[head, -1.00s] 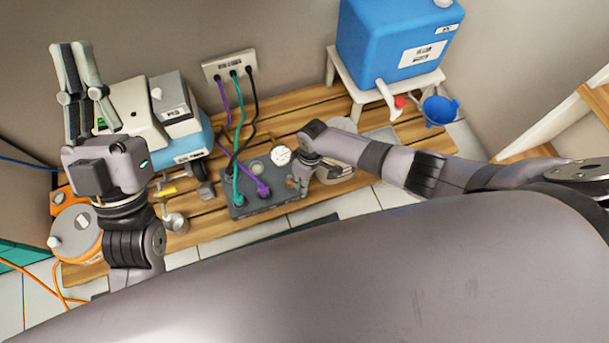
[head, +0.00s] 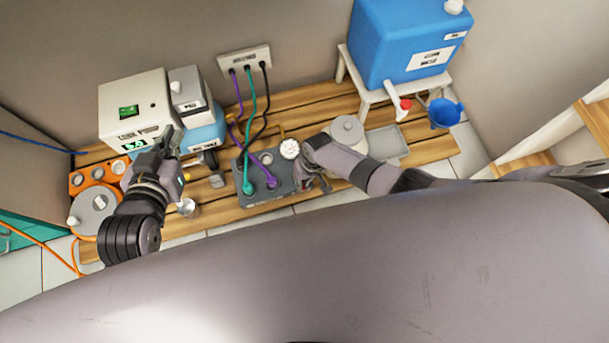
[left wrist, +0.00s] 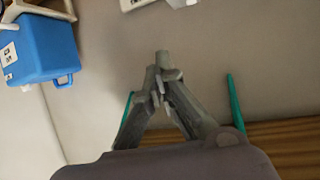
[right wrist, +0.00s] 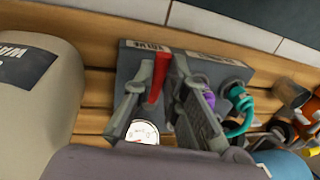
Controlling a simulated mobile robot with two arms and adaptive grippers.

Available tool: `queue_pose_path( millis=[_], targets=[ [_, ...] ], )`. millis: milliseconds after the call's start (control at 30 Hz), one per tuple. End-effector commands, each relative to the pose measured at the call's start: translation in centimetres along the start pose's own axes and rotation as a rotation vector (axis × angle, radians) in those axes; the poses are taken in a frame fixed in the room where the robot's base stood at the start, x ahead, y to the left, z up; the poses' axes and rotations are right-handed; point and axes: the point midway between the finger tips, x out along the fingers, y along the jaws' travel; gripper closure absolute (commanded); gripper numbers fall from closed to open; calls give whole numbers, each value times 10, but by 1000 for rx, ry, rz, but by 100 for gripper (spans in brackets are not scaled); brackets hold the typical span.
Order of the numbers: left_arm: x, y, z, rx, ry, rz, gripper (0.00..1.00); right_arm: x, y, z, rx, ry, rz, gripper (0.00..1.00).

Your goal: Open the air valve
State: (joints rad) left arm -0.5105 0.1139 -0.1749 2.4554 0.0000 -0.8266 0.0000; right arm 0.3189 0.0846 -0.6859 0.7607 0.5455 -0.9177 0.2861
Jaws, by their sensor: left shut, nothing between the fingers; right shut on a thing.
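The grey control box (right wrist: 205,70) lies under my right gripper in the right wrist view. A red valve lever (right wrist: 157,78) stands near the "VALVE" label at one end of the box. My right gripper (right wrist: 165,84) is shut on this red lever, with one finger on each side of it. In the head view the right gripper (head: 314,184) is at the right end of the box (head: 250,195), and the lever is mostly hidden there. A round white gauge (right wrist: 142,132) sits beside the fingers. My left gripper (left wrist: 158,72) is shut and empty, fingertips together, away from the box.
Purple, teal and black cables run from the box to a wall outlet (head: 245,62). A white unit (head: 132,100) stands near my left gripper. A white cylinder (head: 347,133) and a blue tank (head: 400,45) on a stool are to the right.

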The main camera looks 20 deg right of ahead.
Motion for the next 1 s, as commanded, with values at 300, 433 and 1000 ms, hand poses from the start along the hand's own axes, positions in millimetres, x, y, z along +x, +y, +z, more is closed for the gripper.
queue_pose_path(
  millis=[300,433,1000],
  targets=[
    [-2,-2,11,0,-56,-4,100,-1,-2,-2,30,9,-2,100],
    [-2,-2,11,0,-56,-4,100,-1,-2,-2,31,10,-3,100],
    [-2,-1,11,-1,-55,-3,100,0,-2,-1,28,7,0,68]
  ],
)
